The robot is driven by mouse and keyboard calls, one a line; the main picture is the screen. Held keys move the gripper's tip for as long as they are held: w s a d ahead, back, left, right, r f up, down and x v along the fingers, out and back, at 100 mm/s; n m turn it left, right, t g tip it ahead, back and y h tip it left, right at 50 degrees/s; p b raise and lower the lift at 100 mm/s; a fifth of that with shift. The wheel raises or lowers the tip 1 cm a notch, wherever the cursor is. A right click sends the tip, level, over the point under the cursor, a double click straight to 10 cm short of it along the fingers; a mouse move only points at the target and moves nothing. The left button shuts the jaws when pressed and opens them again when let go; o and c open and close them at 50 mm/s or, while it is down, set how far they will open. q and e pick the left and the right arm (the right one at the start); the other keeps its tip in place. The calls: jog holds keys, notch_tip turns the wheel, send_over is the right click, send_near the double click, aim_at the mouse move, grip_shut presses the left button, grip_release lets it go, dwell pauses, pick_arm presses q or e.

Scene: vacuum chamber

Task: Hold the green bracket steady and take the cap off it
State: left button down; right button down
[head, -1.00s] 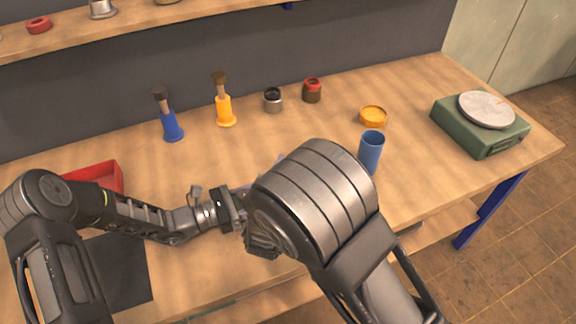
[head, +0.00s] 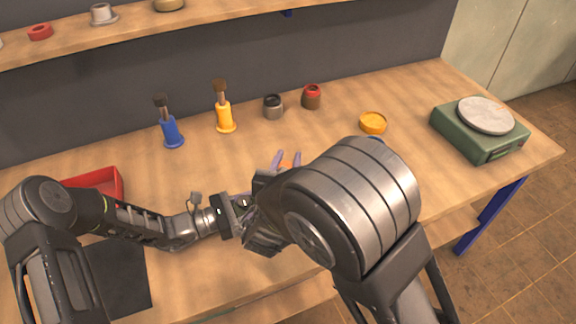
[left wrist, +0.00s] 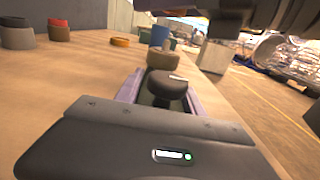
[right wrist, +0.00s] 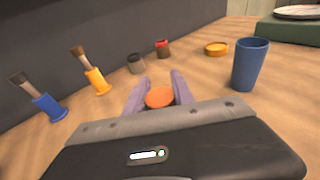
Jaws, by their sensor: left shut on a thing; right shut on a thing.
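My left gripper (left wrist: 158,88) is shut on a dark piece with a greenish body, apparently the green bracket (left wrist: 154,101). A dark round knob (left wrist: 167,84) and a brown round part (left wrist: 163,59) show at it in the left wrist view. In the head view my right arm hides the bracket. My right gripper (right wrist: 159,90) has its purple fingers around an orange round piece (right wrist: 160,97), apparently the cap. The cap also shows in the head view (head: 286,164), beyond my right wrist. Whether it still touches the bracket cannot be seen.
A blue cup (right wrist: 250,65) stands right of the right gripper, mostly hidden in the head view. Behind are a yellow lid (head: 373,122), two small jars, a yellow brush holder (head: 225,118) and a blue one (head: 171,132). A red tray (head: 107,183) is left; a green scale (head: 480,133) is right.

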jog(key=shift+r, duration=0.55)
pick_arm(q)
jog(key=c, duration=0.6)
grip_release()
jog(key=shift+c, duration=0.2)
jog(key=b+v, duration=0.2)
jog(key=v, duration=1)
pick_arm(e)
notch_tip(320, 180, down, 2)
jog(key=shift+f, duration=0.1)
pick_arm(q)
jog(key=shift+r, duration=0.2)
